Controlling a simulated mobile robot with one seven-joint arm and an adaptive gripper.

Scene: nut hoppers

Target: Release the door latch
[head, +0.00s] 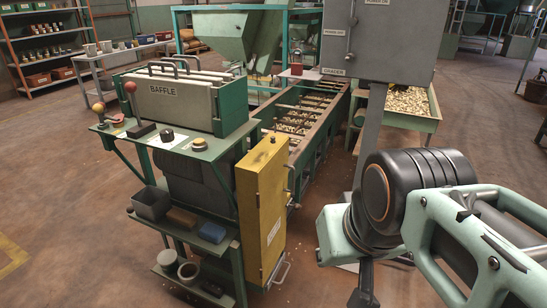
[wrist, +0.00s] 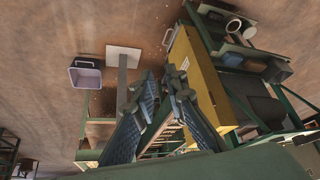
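A yellow cabinet door (head: 258,205) stands on the right side of the green baffle bench in the head view. A small grey latch (head: 290,188) sits on its right edge, and a pale bar handle (head: 282,273) is low down. In the wrist view the yellow cabinet (wrist: 202,78) lies just right of my fingers, with the bar handle (wrist: 167,36) near its far end. My gripper (wrist: 160,84) is open with nothing visible between its two blue-padded fingers. It appears apart from the cabinet. In the head view my fingers are not clearly visible.
A long green trough (head: 318,150) runs behind. Brown floor is clear at the left.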

